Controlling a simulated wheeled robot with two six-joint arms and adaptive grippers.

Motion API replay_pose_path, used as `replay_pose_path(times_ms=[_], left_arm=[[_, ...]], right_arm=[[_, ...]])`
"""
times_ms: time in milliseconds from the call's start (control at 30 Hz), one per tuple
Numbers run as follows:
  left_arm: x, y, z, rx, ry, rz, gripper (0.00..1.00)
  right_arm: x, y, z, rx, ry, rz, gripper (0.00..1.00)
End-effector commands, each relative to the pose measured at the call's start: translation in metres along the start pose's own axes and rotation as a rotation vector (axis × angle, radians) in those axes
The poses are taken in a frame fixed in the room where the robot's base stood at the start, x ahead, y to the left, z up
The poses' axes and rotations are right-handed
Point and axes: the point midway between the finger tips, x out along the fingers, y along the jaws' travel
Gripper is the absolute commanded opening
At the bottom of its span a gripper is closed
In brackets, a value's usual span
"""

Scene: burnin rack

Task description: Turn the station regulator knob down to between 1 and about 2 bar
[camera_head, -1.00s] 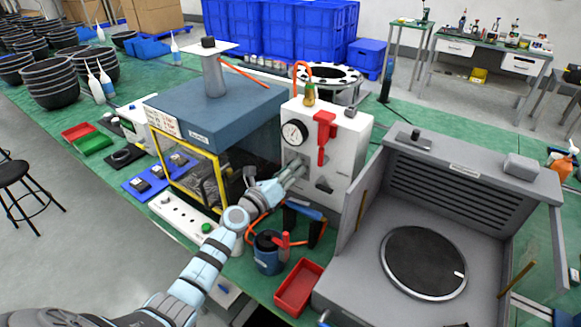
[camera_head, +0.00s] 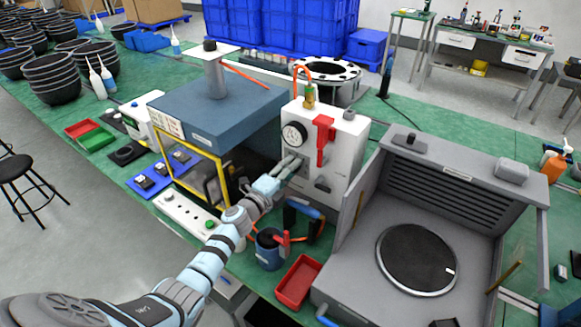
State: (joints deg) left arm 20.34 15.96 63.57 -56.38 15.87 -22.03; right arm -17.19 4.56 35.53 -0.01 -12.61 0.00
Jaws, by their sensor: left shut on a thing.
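The white station box (camera_head: 343,148) stands in the middle of the bench. Its round pressure gauge (camera_head: 294,134) is on the front face; the needle reading is too small to tell. A red lever (camera_head: 323,135) is to the right of the gauge. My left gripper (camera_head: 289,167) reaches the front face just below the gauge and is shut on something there. The regulator knob is hidden by the fingers, so I cannot see its position. A dark knob or switch (camera_head: 322,185) shows lower right on the same face. My right gripper is not in view.
A blue-topped machine with a yellow frame (camera_head: 209,110) stands close on the left of my arm. A grey open chamber with a round plate (camera_head: 417,258) is on the right.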

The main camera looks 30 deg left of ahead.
Motion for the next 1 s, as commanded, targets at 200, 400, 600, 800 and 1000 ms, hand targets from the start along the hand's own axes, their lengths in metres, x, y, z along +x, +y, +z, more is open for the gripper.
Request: replay_pose_path(times_ms=[200, 400, 600, 800, 1000], left_arm=[[0.000, -0.001, 0.000, -0.166, 0.000, 0.001, 0.03], [0.000, -0.001, 0.000, -0.274, 0.000, 0.002, 0.03], [0.000, 0.000, 0.000, -0.329, 0.000, 0.001, 0.03], [0.000, 0.001, 0.000, -0.347, 0.000, 0.001, 0.03], [0.000, 0.001, 0.000, -0.347, 0.000, 0.001, 0.03]], right_arm=[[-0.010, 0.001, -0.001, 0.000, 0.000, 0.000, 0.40], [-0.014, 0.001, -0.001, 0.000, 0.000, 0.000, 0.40], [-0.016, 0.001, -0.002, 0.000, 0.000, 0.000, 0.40], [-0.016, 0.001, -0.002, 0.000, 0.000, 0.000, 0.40], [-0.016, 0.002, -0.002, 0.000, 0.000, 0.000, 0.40]])
